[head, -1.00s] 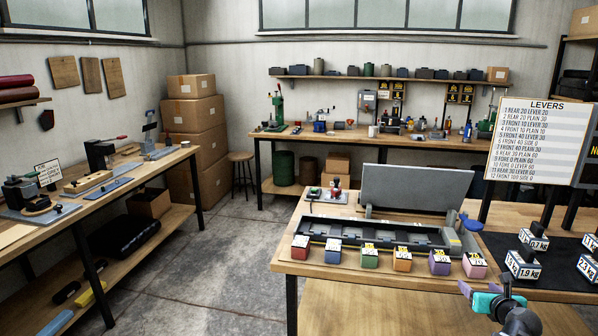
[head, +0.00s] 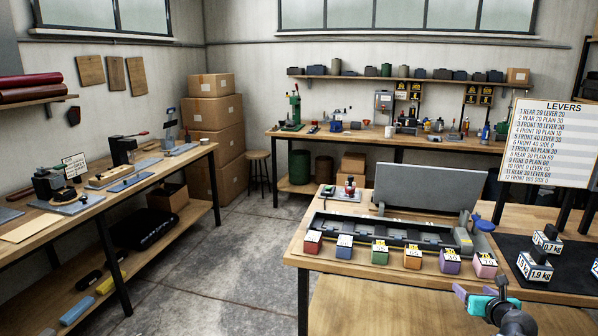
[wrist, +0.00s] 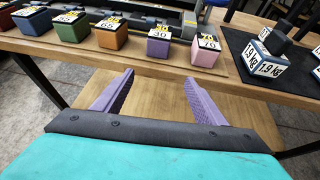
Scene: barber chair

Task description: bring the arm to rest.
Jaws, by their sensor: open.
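My gripper (head: 475,292) is at the lower right of the head view, in front of the bench's front edge. In the wrist view my gripper (wrist: 160,88) shows two purple fingers spread wide apart with nothing between them. Beyond the fingertips a purple block (wrist: 160,44) and a pink block (wrist: 207,50) stand on the bench (wrist: 225,68), apart from the fingers. Teal and dark parts of my gripper fill the bottom of the wrist view.
A row of numbered blocks, with a red one (head: 313,241) at the left, lines the bench front before a long open case (head: 425,190). Weights (head: 533,266) sit on a dark mat at right, near the LEVERS board (head: 548,143). Floor (head: 230,250) is clear at left-centre.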

